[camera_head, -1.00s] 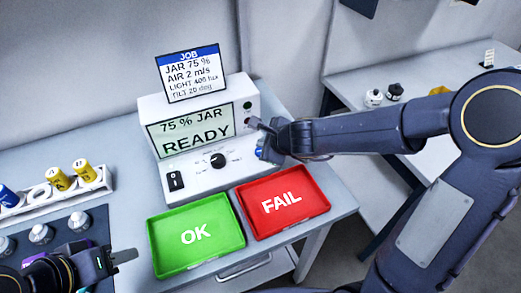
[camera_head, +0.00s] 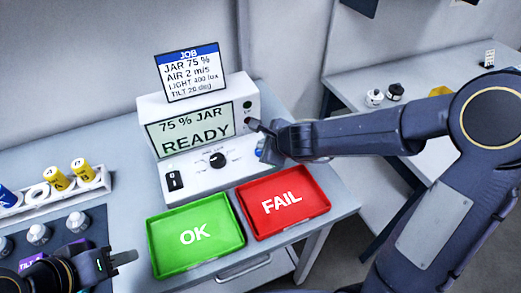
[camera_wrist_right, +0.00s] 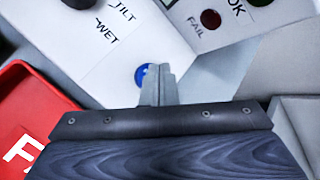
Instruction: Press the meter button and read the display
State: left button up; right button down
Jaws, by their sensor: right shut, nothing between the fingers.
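The white meter (camera_head: 203,183) stands on the bench, and its display (camera_head: 190,130) reads "75 % JAR READY". A job card (camera_head: 191,73) on top lists JAR 75 %, AIR 2 m/s, LIGHT 400 lux and TILT 20 deg. The blue button (camera_wrist_right: 143,75) is on the meter's front, right of the dial (camera_head: 217,160). My right gripper (camera_wrist_right: 159,72) is shut and empty, its tips overlapping the button's right side in the wrist view; I cannot tell if they touch. My left gripper (camera_head: 122,258) hangs low at left, seen side-on, so its opening is unclear.
A green OK tray (camera_head: 228,240) and a red FAIL tray (camera_head: 318,198) lie before the meter. A rack (camera_head: 45,198) with yellow and blue parts and a dark mat of white-topped parts lie left. Dark OK and FAIL lamps (camera_wrist_right: 210,19) sit on the meter. A second table stands right.

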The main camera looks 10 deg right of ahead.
jog(key=shift+f+b, duration=0.45)
jog(key=shift+f, duration=0.05)
jog(key=shift+r, duration=0.1)
dwell(0.5)
jog(key=shift+r+p, duration=0.8)
jog(key=shift+p, duration=0.15)
notch_tip(320, 180, up, 5)
jog(key=p, duration=0.5)
jog(key=shift+r, duration=0.1)
dwell(0.3)
